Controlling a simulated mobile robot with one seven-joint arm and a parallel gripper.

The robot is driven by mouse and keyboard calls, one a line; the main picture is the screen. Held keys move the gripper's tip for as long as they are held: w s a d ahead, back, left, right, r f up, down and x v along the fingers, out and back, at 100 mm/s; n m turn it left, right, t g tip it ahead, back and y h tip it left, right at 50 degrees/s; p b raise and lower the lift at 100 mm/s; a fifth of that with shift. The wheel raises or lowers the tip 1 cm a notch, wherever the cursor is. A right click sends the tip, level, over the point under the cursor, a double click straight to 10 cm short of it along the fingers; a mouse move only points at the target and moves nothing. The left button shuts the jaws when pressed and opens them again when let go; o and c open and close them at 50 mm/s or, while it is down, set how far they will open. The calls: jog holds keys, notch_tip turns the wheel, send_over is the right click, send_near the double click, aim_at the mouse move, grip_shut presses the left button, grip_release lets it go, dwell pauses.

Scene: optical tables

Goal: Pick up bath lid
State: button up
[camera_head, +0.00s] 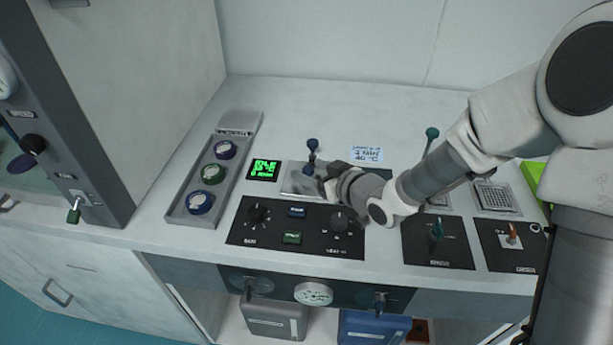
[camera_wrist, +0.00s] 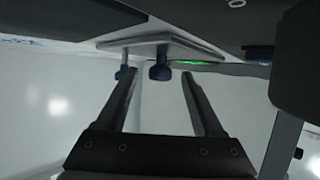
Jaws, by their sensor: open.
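The bath lid (camera_head: 297,184) is a flat metal plate on the bench top, left of my gripper in the head view. A dark blue knob (camera_head: 312,145) on a stem stands at its back edge. In the wrist view the pale lid plate (camera_wrist: 165,43) is at the top, with a blue knob (camera_wrist: 160,68) on it. My gripper (camera_wrist: 157,76) is open, its two fingers pointing at the lid. The knob shows between the fingertips, with no visible contact. In the head view my gripper (camera_head: 333,178) is at the lid's right side and hides part of it.
A grey tray (camera_head: 176,217) with purple, green and blue round pieces lies left. A green display (camera_head: 264,169) is beside the lid. A black control panel (camera_head: 270,235) with dials is in front. A teal-knobbed lever (camera_head: 432,133) rises at right.

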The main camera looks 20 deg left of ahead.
grip_shut()
dwell(0.4)
